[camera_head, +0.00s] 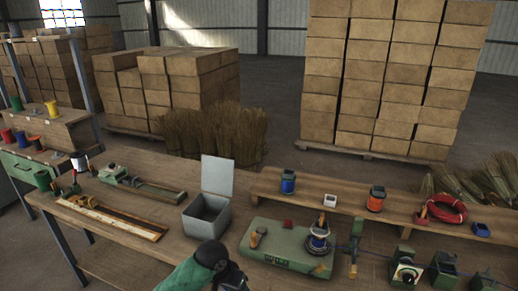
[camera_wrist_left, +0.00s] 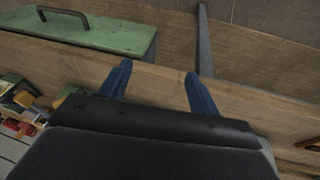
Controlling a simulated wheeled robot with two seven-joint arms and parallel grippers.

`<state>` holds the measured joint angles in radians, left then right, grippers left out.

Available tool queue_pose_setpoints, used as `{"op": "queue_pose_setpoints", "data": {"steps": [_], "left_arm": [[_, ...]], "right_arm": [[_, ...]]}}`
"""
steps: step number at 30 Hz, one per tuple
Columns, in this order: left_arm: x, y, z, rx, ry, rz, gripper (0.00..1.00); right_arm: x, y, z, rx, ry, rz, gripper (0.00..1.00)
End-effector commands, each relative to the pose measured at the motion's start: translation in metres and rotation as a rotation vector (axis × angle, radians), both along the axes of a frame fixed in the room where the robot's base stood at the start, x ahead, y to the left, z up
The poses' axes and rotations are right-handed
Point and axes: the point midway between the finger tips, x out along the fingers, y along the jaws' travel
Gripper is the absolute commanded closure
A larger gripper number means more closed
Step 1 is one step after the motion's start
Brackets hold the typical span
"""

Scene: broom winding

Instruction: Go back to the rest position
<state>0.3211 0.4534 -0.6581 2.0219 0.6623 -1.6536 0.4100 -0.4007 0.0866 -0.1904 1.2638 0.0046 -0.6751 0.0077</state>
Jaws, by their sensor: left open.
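My left gripper (camera_wrist_left: 160,80) shows in the left wrist view with its two blue fingers spread apart and nothing between them. A wooden surface fills the view behind the fingers. In the head view, a green and black part of my arm shows at the bottom middle, over the front of the wooden workbench (camera_head: 110,215). The fingertips cannot be made out there. My right gripper is in neither view.
An open grey box (camera_head: 205,215) and a green winding machine (camera_head: 280,246) stand near my arm. A raised shelf (camera_head: 345,202) holds spools and a red coil (camera_head: 446,208). A green panel with a dark handle (camera_wrist_left: 85,30) is close to the left gripper.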

Motion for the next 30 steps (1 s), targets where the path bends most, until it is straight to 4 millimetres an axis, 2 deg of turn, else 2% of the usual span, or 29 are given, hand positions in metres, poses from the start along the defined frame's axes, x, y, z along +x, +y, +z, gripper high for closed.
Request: {"op": "queue_pose_setpoints", "data": {"steps": [1, 7, 14, 22, 30], "left_arm": [[-0.012, -0.003, -0.005, -0.013, -0.004, -0.001, 0.38], [-0.048, -0.004, -0.015, -0.042, -0.044, 0.012, 0.38], [-0.090, 0.007, -0.026, -0.055, -0.083, 0.052, 0.38], [-0.143, 0.036, -0.036, -0.032, -0.116, 0.120, 0.38], [-0.200, 0.079, -0.042, 0.038, -0.131, 0.202, 0.38]], "right_arm": [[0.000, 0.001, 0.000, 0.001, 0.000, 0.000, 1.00], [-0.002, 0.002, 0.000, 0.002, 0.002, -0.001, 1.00], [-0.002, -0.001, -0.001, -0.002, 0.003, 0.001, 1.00], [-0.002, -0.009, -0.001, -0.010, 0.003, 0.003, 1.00], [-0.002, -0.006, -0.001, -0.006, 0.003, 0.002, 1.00]]}}
